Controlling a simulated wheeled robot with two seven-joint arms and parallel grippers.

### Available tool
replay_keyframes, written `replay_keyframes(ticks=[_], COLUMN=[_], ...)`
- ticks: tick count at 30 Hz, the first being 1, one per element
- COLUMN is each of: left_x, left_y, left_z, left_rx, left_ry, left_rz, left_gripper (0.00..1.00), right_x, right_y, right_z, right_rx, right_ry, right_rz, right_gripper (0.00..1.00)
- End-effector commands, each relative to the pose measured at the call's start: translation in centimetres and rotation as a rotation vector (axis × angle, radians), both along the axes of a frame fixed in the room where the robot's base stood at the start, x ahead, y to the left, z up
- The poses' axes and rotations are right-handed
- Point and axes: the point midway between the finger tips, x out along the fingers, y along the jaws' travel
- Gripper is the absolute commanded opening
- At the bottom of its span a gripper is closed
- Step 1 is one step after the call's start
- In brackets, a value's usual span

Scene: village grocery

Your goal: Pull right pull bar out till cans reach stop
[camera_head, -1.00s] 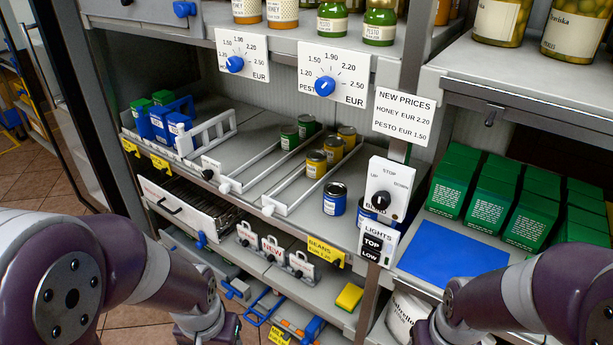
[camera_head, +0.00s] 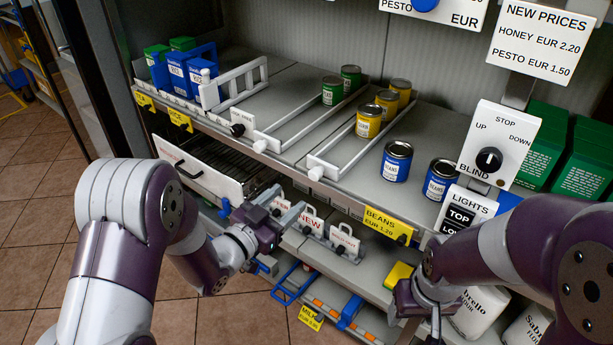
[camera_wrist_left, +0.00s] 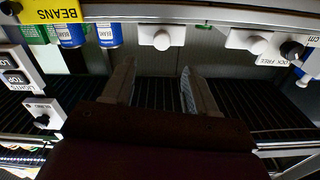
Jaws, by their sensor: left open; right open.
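The right pull bar (camera_head: 335,167) is a white rail frame on the middle shelf, with a white knob at its front; yellow cans (camera_head: 368,121) stand in a row behind it. The left pull bar (camera_head: 268,142) is alike, with green cans (camera_head: 333,91) in its lane. My left gripper (camera_head: 277,217) is open and empty, below the shelf front, apart from both bars. In the left wrist view its fingers (camera_wrist_left: 158,72) are spread, with the right bar's knob (camera_wrist_left: 162,40) beyond them and the left bar's knob (camera_wrist_left: 257,44) to the right. My right gripper (camera_head: 434,325) is low, partly cut off.
Blue bean cans (camera_head: 396,161) stand right of the yellow lane. A white drawer (camera_head: 198,165) and white clip signs (camera_head: 311,224) lie below the shelf front near my left gripper. A blind switch box (camera_head: 499,147) and lights box (camera_head: 463,211) are at the right.

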Motion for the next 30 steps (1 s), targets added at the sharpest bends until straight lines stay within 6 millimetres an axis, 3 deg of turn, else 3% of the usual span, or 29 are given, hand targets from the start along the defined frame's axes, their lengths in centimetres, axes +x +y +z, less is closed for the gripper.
replay_keyframes(ticks=[6,12,22,23,28,30], left_x=[4.6,7.4,8.0,8.0,8.0,8.0], left_y=[-3.4,-5.3,-5.8,-5.8,-5.8,-5.8], left_z=[-0.2,-0.2,0.0,-0.1,-0.1,-0.1], left_rx=[0.002,0.002,0.002,0.002,0.002,0.002], left_ry=[-0.001,0.001,0.002,0.002,0.002,0.002], left_rz=[-0.002,0.001,0.001,0.002,0.002,0.002], left_gripper=[0.57,0.57,0.57,0.54,0.00,0.00], right_x=[0.0,0.0,0.0,0.0,0.0,0.0], right_y=[0.0,0.0,0.0,0.0,0.0,0.0], right_z=[-0.9,-1.2,-1.2,-1.2,-1.2,-1.2], right_rx=[0.000,0.000,0.000,0.000,0.000,0.000], right_ry=[0.000,0.000,0.000,0.000,0.000,0.000], right_rz=[0.000,0.000,0.000,0.000,0.000,0.000], right_gripper=[0.63,0.63,0.63,0.63,0.63,0.63])
